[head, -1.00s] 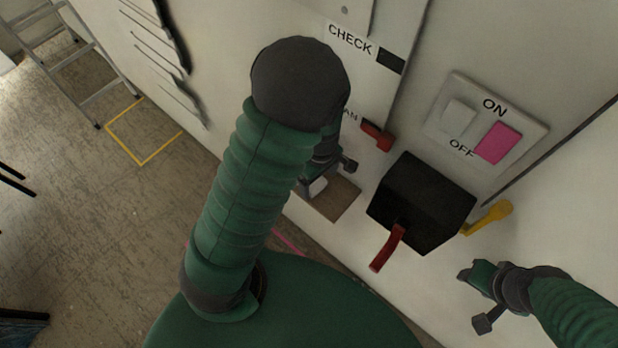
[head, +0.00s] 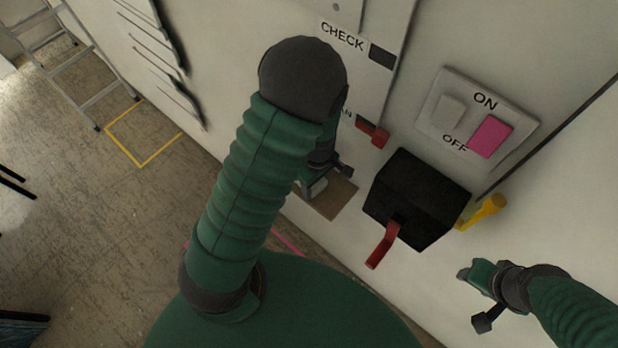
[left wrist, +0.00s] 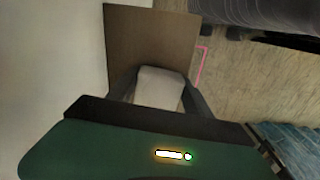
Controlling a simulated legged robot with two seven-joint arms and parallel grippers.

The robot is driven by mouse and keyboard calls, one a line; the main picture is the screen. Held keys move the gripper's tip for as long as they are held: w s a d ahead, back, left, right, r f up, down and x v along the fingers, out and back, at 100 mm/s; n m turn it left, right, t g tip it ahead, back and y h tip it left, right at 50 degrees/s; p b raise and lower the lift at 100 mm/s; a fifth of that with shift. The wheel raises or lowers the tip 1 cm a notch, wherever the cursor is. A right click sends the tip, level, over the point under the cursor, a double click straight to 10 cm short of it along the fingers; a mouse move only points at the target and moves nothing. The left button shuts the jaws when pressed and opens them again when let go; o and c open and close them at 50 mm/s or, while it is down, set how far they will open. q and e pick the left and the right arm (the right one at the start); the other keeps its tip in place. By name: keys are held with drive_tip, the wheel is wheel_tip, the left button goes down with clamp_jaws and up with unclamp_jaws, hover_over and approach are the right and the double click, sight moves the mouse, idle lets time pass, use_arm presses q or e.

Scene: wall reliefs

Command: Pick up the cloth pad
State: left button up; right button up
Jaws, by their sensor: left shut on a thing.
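The cloth pad (left wrist: 160,88) is a pale, whitish block between the two dark fingers of my left gripper (left wrist: 158,92) in the left wrist view. The gripper is shut on it. Behind the pad is a brown board (left wrist: 150,38). In the head view my left gripper (head: 318,184) is partly hidden behind my own forearm, over the same brown board (head: 338,203). I cannot tell whether the pad touches the board. My right gripper (head: 480,296) is open and empty at the lower right, its two fingers apart.
A black box (head: 418,195) with a red lever (head: 382,246) juts from the wall right of my left gripper. A red handle (head: 374,134), a yellow handle (head: 484,211) and an ON/OFF switch panel (head: 458,142) are also there. A ladder (head: 75,60) stands far left.

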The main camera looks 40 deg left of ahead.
use_arm(q)
drive_tip(key=shift+a+r, duration=0.25)
drive_tip(key=shift+r, duration=0.4)
drive_tip(key=shift+a+r, duration=0.2)
drive_tip(key=shift+r, duration=0.95)
drive_tip(key=s+a+b, duration=0.3)
drive_tip(key=s+b, duration=0.3)
drive_tip(key=s, duration=0.1)
drive_tip(key=s+a+r+b, duration=0.1)
drive_tip(key=s+a+b, duration=0.2)
drive_tip(key=s+b, duration=0.3)
drive_tip(key=shift+s+r+b, duration=0.15)
drive_tip(key=shift+s+b, duration=0.2)
drive_tip(key=shift+s, duration=0.6)
use_arm(e)
drive_tip(key=s+x, duration=0.2)
drive_tip(key=x, duration=1)
drive_tip(key=shift+s+a+f, duration=0.25)
drive_tip(key=shift+s+f, duration=0.2)
